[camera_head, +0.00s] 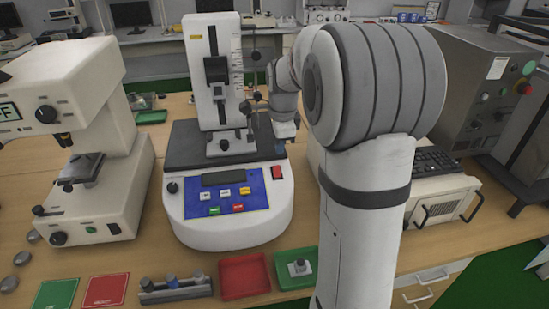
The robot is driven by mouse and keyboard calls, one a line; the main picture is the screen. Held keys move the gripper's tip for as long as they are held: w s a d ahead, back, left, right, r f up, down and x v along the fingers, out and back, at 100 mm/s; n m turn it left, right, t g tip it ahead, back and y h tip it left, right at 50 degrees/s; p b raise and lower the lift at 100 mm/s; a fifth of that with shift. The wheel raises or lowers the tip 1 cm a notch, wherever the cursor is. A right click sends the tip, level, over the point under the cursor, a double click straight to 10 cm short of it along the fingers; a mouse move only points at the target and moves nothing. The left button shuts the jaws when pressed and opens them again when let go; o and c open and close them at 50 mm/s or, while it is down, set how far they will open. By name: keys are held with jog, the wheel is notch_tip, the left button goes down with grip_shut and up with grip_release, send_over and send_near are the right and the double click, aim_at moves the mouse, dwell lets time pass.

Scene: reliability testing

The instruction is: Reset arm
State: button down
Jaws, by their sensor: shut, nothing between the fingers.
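My white and grey arm rises at the right of the head view and bends left behind its large shoulder joint. My gripper (286,133) is at its far end, small and pointing down, just right of the tester's column and above its rear right side. It is shut and holds nothing; its fingertips are hard to make out. The white tester (236,215) has a blue button panel, a red switch and an upright column with a scale. Dark rods and knobs stand between the column and my wrist.
A white hardness tester (103,190) stands at left. A red tray (244,277) and a green tray (285,282) with a metal part lie in front, beside a metal fixture (174,289). A grey control box (480,85) and keyboard are at right. The wooden bench (150,255) has bare patches between them.

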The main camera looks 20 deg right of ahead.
jog(key=s+a+n, duration=0.4)
jog(key=s+n, duration=0.6)
jog(key=s, duration=0.2)
jog(key=s+a+n, duration=0.5)
jog(key=s+n, duration=0.5)
jog(key=s, duration=0.3)
jog(key=shift+s+a+f+t, duration=0.15)
jog(key=shift+a+f+t, duration=0.05)
jog(key=shift+t, duration=0.1)
